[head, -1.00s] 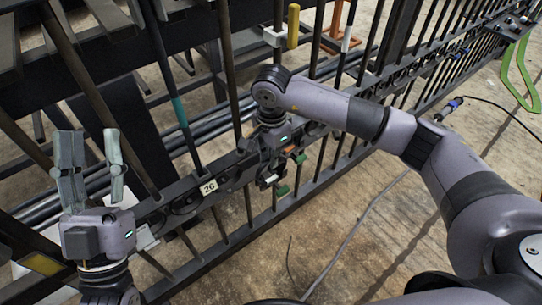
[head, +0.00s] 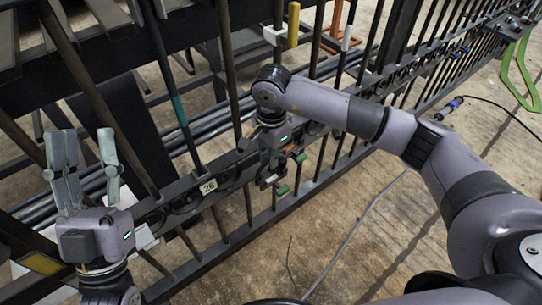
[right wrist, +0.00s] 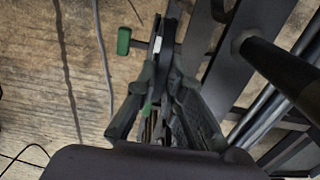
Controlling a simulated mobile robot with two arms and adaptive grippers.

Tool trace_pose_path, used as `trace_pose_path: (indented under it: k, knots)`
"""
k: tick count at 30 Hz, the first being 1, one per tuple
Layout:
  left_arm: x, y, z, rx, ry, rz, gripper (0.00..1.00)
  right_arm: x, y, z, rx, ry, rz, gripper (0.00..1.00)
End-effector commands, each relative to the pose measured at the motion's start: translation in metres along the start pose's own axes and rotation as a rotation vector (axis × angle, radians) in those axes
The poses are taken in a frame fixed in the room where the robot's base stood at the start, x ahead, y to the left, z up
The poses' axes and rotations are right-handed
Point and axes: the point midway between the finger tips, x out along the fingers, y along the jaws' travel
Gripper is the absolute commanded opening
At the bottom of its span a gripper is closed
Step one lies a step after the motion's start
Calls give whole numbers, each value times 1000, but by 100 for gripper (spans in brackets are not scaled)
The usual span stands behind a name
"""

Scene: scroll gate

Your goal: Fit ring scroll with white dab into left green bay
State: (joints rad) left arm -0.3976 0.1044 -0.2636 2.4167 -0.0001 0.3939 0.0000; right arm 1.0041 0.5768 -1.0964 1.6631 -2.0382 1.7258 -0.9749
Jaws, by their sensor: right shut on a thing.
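My right gripper (head: 272,174) points down at the gate's rail, and its wrist hides much of what lies below it. In the right wrist view its fingers (right wrist: 160,98) are shut on a dark, narrow piece (right wrist: 165,40) with a small white mark. I cannot make out the full ring shape. Green tabs (head: 282,189) show beside the gripper, and one green tab (right wrist: 124,40) stands left of the held piece in the wrist view. I cannot tell whether the piece sits in a bay. My left gripper (head: 84,172) is open and empty, fingers up, at the left.
The dark barred gate (head: 229,181) runs from lower left to upper right, with a plate marked 26 (head: 208,187) on its rail. A yellow piece (head: 293,25) is on an upright bar. A grey cable (head: 358,225) lies on the open floor at right.

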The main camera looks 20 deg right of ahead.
Motion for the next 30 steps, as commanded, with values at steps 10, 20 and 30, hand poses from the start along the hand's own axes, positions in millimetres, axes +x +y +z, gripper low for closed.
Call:
trace_pose_path:
  k: [10, 20, 30]
  knots:
    - [0, 0, -3, -1, 19, 1, 40, 1, 0, 0, 0, 0, -1, 0]
    - [0, 1, -6, -2, 30, 1, 40, 2, 0, 0, 0, 0, 0, 25]
    - [0, 0, -4, -2, 25, 0, 40, 2, 0, 0, 0, 0, -1, 32]
